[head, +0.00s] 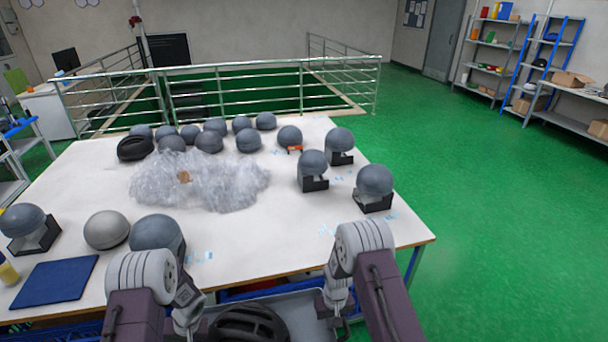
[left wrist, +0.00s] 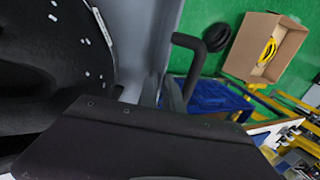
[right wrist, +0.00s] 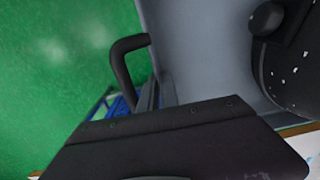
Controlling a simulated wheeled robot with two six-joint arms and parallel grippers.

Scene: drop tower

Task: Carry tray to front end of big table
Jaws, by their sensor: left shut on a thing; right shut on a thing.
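The grey tray (head: 304,312) is at the bottom of the head view, in front of the near edge of the big white table (head: 262,245). A black helmet (head: 250,324) lies in it. My right gripper (head: 338,306) is shut on the tray at its right side, by a black handle (right wrist: 124,62). My left gripper (left wrist: 172,98) is shut on the tray at its left side, by the other black handle (left wrist: 200,42). The fingertips are mostly hidden in the wrist views. The tray's wall shows in the left wrist view (left wrist: 148,35) and the right wrist view (right wrist: 200,45).
Several grey headforms (head: 209,141), some on black stands, and a heap of clear plastic (head: 215,188) cover the table. A blue mat (head: 55,281) lies at left. Green floor (head: 470,220) is free at right. A cardboard box (left wrist: 285,45) is on the floor.

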